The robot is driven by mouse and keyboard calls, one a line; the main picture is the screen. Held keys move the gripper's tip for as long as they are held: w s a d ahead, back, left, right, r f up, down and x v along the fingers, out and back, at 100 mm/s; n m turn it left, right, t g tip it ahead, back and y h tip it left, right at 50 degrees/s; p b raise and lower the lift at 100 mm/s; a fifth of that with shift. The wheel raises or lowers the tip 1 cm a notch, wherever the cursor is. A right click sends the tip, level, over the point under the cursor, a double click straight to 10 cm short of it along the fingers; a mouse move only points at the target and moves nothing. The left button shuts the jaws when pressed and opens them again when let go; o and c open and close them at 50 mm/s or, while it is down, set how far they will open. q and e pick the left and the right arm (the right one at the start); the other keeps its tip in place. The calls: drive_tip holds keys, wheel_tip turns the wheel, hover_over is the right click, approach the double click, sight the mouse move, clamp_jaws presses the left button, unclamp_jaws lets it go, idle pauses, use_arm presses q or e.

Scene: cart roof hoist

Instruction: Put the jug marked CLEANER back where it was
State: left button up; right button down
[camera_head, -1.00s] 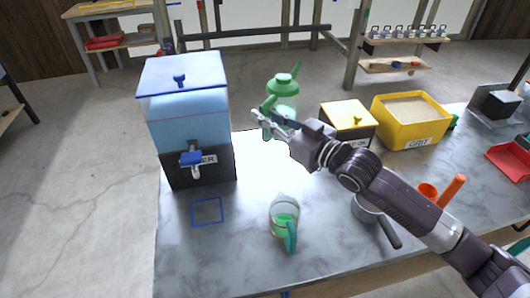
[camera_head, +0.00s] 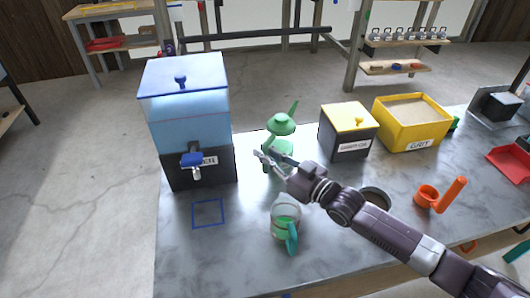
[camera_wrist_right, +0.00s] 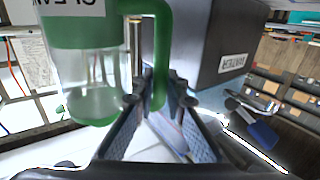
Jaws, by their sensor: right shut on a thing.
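The clear jug with a green lid, green spout and green handle (camera_head: 281,124) is in the head view, right of the blue dispenser. In the wrist view the jug (camera_wrist_right: 90,68) is large at upper left, and part of a label reading "CLEAN" shows at the top edge. My right gripper (camera_head: 267,160) is shut on its green handle (camera_wrist_right: 160,55), which sits between the fingers. My left gripper is not in view.
The blue water dispenser (camera_head: 190,110) stands left, with a blue square outline (camera_head: 208,213) before it. A clear jug with a teal handle (camera_head: 287,217) stands in front. A black box with a yellow lid (camera_head: 349,135) and the yellow GRIT bin (camera_head: 410,125) are right.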

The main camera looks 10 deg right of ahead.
drive_tip(key=shift+r, duration=0.1)
drive_tip(key=c, duration=2)
unclamp_jaws()
drive_tip(key=shift+f, duration=0.2)
drive_tip(key=shift+o, duration=0.2)
drive_tip(key=shift+r, duration=0.2)
drive_tip(key=shift+s+d+f, duration=0.15)
drive_tip(key=shift+s, duration=0.15)
drive_tip(key=v, duration=1.1)
drive_tip(key=shift+b, duration=0.35)
drive_tip(key=shift+s+d, duration=0.1)
drive_tip(key=shift+s, duration=0.05)
